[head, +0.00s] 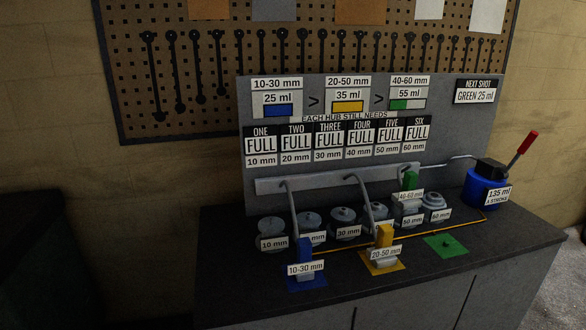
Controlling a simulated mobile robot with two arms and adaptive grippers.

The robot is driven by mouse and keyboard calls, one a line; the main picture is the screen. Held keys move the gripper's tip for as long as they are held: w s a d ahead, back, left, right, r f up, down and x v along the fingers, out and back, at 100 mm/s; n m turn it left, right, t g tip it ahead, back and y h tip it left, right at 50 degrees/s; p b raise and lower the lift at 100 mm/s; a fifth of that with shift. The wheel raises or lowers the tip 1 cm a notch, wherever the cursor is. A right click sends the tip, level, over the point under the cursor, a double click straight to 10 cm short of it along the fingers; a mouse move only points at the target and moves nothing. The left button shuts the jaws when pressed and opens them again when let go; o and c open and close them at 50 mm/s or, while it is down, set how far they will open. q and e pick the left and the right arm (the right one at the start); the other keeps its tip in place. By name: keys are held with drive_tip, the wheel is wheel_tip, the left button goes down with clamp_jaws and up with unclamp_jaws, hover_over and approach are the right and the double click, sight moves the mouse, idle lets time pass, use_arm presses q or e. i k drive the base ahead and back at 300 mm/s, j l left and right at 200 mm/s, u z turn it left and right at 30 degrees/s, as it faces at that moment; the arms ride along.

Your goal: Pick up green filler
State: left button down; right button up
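The green filler (410,180) has a green upper block and a "40-60 mm" label. It stands at the right of the bench, at or just above the hub labelled 50 mm; whether it touches that hub I cannot tell. The green mat (446,246) in front of it to the right holds no filler, only a small dark spot. The blue filler (304,250), labelled 10-30 mm, stands on a blue mat. The yellow filler (385,236), labelled 20-50 mm, stands on a yellow mat. Neither of my grippers is in view.
Several grey hubs (343,216) stand in a row behind the fillers. Hoses arch down from a grey rail (335,180). A blue pump (486,190) with a red-tipped lever stands at the right. The sign board (450,130) reads FULL for all hubs and "GREEN 25 ml".

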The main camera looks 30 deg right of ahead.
sight(408, 199)
drive_tip(key=z, duration=1.6)
drive_tip(key=i+l+u, duration=0.1)
drive_tip(key=i+l, duration=0.4)
drive_tip(key=l, duration=0.2)
drive_tip(key=i+l+u, duration=0.15)
drive_tip(key=l, duration=0.2)
drive_tip(key=i, duration=0.05)
